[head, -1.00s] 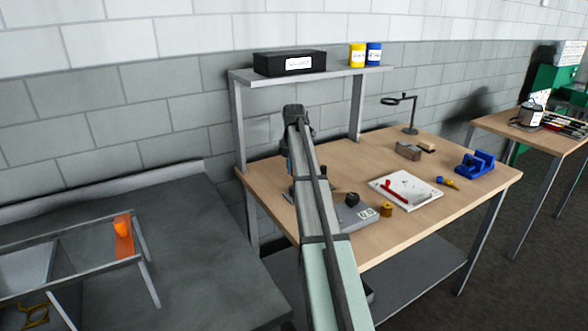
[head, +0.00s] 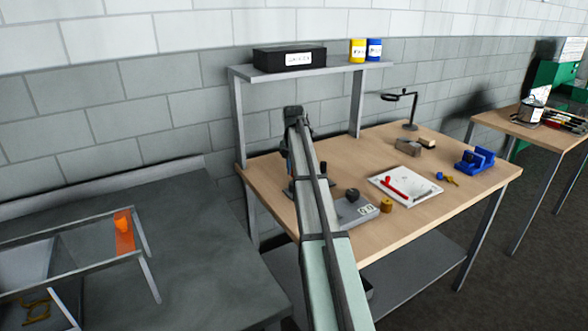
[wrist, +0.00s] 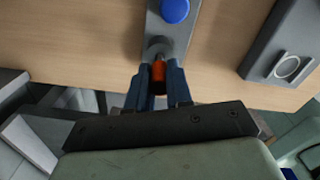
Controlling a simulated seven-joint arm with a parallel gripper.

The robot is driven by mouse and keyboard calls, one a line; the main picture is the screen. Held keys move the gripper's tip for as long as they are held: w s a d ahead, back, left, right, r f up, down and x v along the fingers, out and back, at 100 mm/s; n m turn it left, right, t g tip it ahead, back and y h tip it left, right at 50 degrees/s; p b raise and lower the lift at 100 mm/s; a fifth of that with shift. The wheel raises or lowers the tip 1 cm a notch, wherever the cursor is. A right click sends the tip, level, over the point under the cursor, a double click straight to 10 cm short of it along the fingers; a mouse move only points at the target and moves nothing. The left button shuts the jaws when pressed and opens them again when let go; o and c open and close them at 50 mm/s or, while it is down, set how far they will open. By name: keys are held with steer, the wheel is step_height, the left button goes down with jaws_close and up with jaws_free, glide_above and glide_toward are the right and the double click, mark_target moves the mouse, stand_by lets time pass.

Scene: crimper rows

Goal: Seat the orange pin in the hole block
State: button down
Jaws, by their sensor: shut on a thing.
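In the wrist view, my gripper (wrist: 159,78) has its two dark blue fingers closed on the orange pin (wrist: 159,71). The pin shows as a short orange piece between the fingertips. Just beyond it is the near end of a grey block (wrist: 181,38), which carries a blue round knob and a rounded grey part; I take this for the hole block. The pin's far end meets or overlaps this rounded part in the picture. I cannot tell whether it is inside a hole. In the head view my arm hides the gripper and the pin.
A grey device with a ring (wrist: 287,67) lies right of the block in the wrist view. In the head view, a white tray (head: 420,194), a brass-coloured cylinder (head: 386,205) and a blue holder (head: 474,160) stand on the wooden bench (head: 400,235). A shelf (head: 340,67) rises behind.

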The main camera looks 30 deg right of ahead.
steer(key=shift+f, duration=0.9)
steer(key=c, duration=0.9)
jaws_free()
steer(key=shift+c, duration=0.2)
steer(key=shift+r, duration=0.1)
step_height(320, 180, up, 14)
steer(key=shift+f, duration=0.2)
